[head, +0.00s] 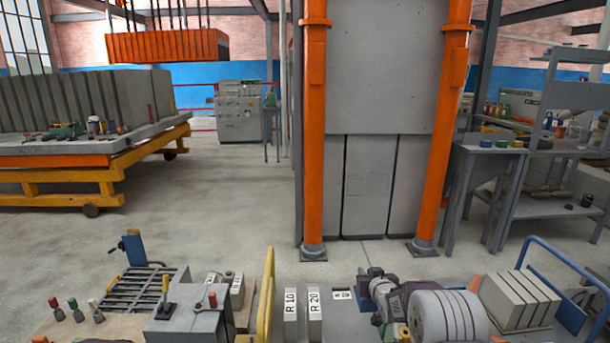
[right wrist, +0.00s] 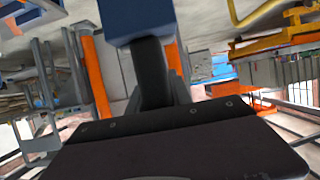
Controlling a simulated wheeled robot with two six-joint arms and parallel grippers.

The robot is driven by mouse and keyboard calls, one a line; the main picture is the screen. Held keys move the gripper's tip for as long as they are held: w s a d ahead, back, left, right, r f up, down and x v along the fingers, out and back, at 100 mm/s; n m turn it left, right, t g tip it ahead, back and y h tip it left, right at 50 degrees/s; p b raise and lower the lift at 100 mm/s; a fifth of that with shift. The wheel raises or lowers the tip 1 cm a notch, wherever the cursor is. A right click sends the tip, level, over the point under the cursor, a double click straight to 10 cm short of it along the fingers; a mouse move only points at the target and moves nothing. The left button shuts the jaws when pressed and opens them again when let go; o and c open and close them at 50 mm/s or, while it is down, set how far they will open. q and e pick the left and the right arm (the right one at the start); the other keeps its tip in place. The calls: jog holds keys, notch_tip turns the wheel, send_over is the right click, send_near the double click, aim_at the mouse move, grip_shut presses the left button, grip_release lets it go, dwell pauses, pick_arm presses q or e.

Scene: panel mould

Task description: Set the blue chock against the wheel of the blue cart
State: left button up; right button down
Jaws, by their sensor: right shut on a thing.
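My right gripper (head: 372,282) is over the front bench in the head view, at the end of my dark wrist and pale arm. In the right wrist view a plain blue block (right wrist: 137,18), which looks like the blue chock, is at the tip of the dark finger, and the gripper is shut on it. The blue cart (head: 566,262) is at the lower right of the head view, right of the gripper, with a blue tube handle and a load of grey slabs (head: 520,300). Its wheels are hidden or out of frame. My left gripper is not in view.
Labelled grey blocks (head: 291,312) and a yellow rail (head: 268,300) stand left of the right gripper. A grey box with levers (head: 185,325) and a dark grate (head: 140,288) are farther left. Orange posts (head: 314,150) rise behind. Open floor (head: 230,215) lies at left centre.

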notch_tip(320, 180, down, 19)
jog(key=b, duration=1.7)
jog(key=shift+r, duration=0.15)
